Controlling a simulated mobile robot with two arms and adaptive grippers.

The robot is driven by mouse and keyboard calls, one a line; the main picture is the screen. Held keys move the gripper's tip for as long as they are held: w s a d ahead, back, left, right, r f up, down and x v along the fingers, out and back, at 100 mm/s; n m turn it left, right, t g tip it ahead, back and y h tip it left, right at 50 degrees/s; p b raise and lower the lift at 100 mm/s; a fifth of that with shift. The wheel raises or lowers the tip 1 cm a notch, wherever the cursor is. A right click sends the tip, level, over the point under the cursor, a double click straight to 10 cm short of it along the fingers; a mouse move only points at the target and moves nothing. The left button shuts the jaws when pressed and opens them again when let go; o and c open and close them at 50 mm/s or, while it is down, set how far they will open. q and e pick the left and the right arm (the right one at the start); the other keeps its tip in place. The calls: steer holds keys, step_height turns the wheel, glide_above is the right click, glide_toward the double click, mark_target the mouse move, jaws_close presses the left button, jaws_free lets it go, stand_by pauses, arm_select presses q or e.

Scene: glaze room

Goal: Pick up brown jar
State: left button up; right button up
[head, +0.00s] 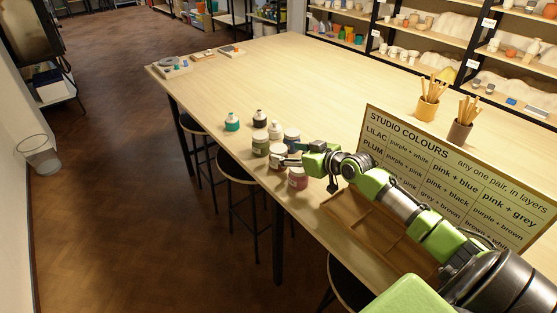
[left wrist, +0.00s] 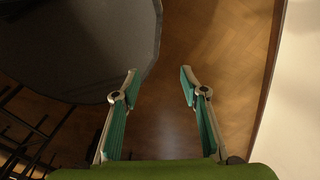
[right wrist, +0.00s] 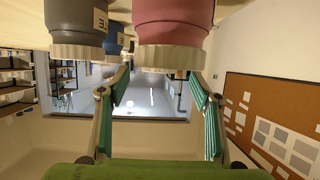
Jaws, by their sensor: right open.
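No jar in view is plainly brown. In the head view, a group of paint jars stands at the table's near left edge: an olive-green jar (head: 260,147), a blue jar (head: 292,136), a grey jar (head: 277,156) and a dull pink jar (head: 298,179). My right gripper (head: 284,161) is open and empty among them, between the grey and pink jars. The right wrist view is upside down; the grey jar (right wrist: 75,18) and pink jar (right wrist: 172,18) show large, beyond the open right fingers (right wrist: 160,88). My left gripper (left wrist: 160,86) is open and empty above the floor.

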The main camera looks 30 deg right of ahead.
mark_target(280, 149)
steer(key=shift+w+a, duration=0.15)
steer(key=shift+w, duration=0.45)
steer(key=p+x, duration=0.1)
steer(key=x, duration=0.2)
steer(key=shift+w, duration=0.1)
steer(key=shift+w+f, duration=0.3)
steer(key=shift+w, duration=0.2)
steer(key=shift+w+f, duration=0.1)
arm_select(q)
steer(key=shift+s+a+r, duration=0.1)
steer(key=shift+s+r, duration=0.05)
steer(key=shift+r, duration=0.65)
arm_select(e)
steer(key=c, duration=1.4)
